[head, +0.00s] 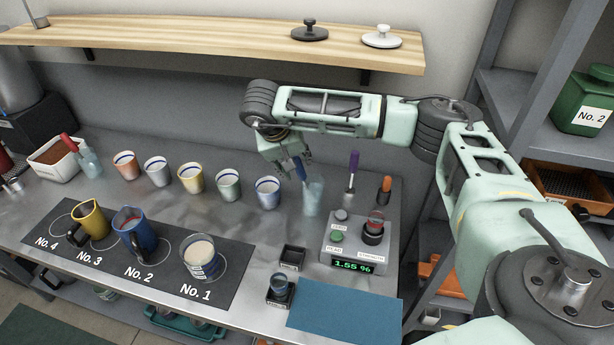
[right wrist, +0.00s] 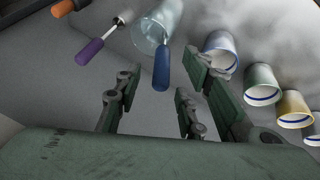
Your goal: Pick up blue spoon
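The blue spoon (head: 301,170) stands tilted in a clear glass (head: 314,199) on the steel counter, its blue handle up. In the right wrist view the blue handle (right wrist: 161,68) points toward my gripper, and the glass (right wrist: 158,24) is behind it. My right gripper (head: 297,157) is just above and beside the handle. In the right wrist view its fingers (right wrist: 158,88) are spread, with the handle end just beyond the gap between them and nothing held. Whether a finger touches the handle cannot be told. My left gripper is not in view.
A purple-handled tool (head: 353,166) and an orange-handled one (head: 385,187) stand right of the glass. A row of cups, ending with a blue-rimmed cup (head: 267,192), runs left. A strength meter (head: 355,240) stands in front. A wooden shelf (head: 200,45) hangs above.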

